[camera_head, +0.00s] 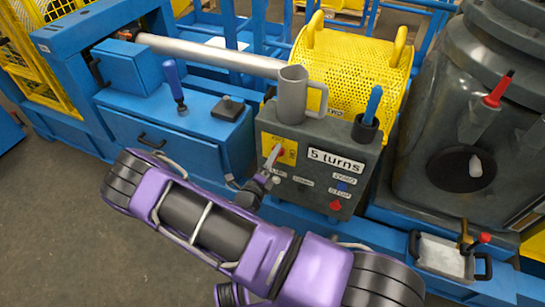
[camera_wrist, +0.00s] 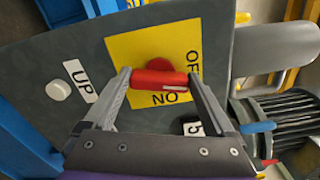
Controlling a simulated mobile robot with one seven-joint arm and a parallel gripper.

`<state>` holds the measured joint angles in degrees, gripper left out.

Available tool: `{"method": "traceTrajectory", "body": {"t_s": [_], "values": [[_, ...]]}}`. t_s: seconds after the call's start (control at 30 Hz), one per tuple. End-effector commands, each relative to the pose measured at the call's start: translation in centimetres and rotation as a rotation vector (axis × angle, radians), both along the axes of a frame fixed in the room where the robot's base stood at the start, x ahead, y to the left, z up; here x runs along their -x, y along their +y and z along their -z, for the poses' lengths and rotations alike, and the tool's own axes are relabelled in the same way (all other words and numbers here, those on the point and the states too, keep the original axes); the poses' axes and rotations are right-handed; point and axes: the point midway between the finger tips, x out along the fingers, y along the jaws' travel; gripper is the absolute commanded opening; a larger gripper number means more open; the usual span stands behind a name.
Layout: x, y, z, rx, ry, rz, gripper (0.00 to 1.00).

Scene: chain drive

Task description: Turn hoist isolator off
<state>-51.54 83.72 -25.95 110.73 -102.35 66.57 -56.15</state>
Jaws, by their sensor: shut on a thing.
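The hoist isolator is a red rotary handle (camera_wrist: 158,78) on a yellow plate (camera_wrist: 135,45) lettered ON and OFF. In the wrist view the handle lies level across the picture, and ON reads upside down just below it. OFF is at the right edge of the plate, partly hidden by a finger. My gripper (camera_wrist: 160,80) is shut on the handle, one finger at each end. In the head view the yellow plate (camera_head: 291,158) is on the left of a grey control box (camera_head: 268,116), and my gripper (camera_head: 269,163) reaches it from the lower left.
A "5 turns" label (camera_head: 337,161) and a red button (camera_head: 335,205) are beside the plate. A grey mug (camera_head: 292,95) and a holder with a blue-handled tool (camera_head: 373,104) stand on top of the box. A blue lever (camera_head: 174,82) rises from the blue cabinet at left.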

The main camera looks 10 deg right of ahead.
Motion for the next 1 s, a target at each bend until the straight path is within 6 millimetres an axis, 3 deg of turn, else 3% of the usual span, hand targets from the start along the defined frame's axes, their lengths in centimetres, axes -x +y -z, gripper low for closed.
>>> {"method": "traceTrajectory", "body": {"t_s": [0.4,1.0], "values": [[-0.02,0.11,0.13,0.196,0.143,-0.001,0.34],[-0.01,0.07,0.17,0.244,0.178,-0.001,0.34]]}}
